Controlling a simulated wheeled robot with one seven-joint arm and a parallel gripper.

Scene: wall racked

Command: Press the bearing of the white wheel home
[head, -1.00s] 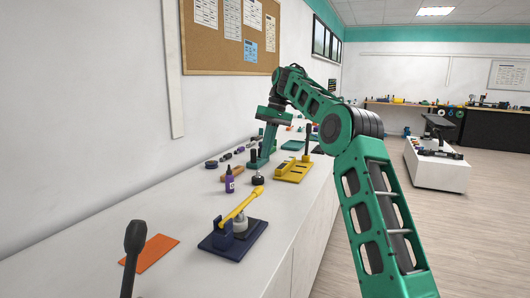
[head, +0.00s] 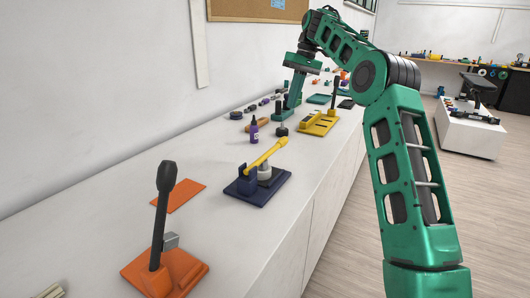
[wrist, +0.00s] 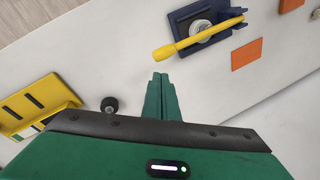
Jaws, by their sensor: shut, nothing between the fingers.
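A dark blue lever press (head: 245,186) with a yellow lever (head: 265,154) stands on the white counter. A whitish round part (head: 265,172), which looks like the white wheel, sits on it under the lever. In the wrist view the wheel (wrist: 201,29) shows beside the yellow lever (wrist: 190,42) on the blue base (wrist: 224,15). The lever partly covers it, and I cannot make out its bearing. My gripper (head: 289,112) is farther along the counter, beyond the press, pointing down. In the wrist view my gripper (wrist: 160,78) is shut and empty, apart from the lever.
An orange press (head: 187,270) with a tall black handle stands nearest. A purple bottle (head: 254,130), a black upright piece (head: 281,122) and a yellow fixture (head: 318,124) stand near my gripper. Bare counter lies between.

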